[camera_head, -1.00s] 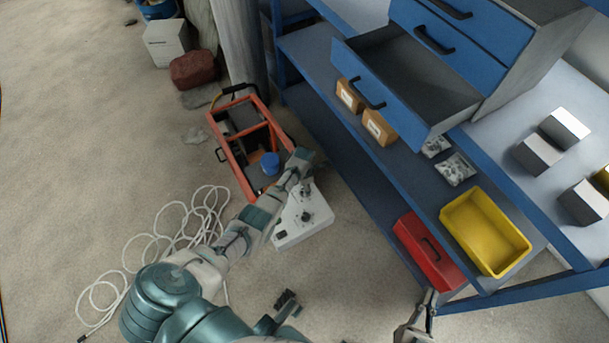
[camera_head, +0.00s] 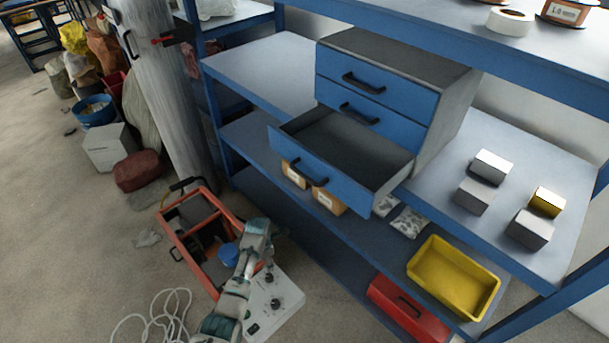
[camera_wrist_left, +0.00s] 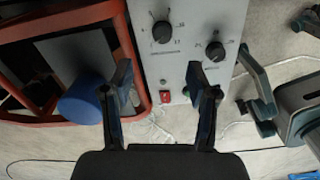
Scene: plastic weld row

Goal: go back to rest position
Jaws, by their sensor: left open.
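My left arm comes in from the bottom of the head view. The control box (camera_wrist_left: 185,40), with black knobs and a red switch, lies beyond the fingers. The blue cabinet (camera_head: 385,80) stands on the shelf with its lowest drawer (camera_head: 335,165) pulled out; the visible part of it is empty.
The orange tote (camera_head: 190,240) holds a blue cylinder (camera_head: 228,254). A yellow bin (camera_head: 455,280) and red box (camera_head: 405,310) stand low on the blue rack. Metal blocks (camera_head: 490,168) sit on its shelf. A white cable (camera_head: 160,318) lies on the floor. Open floor is at left.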

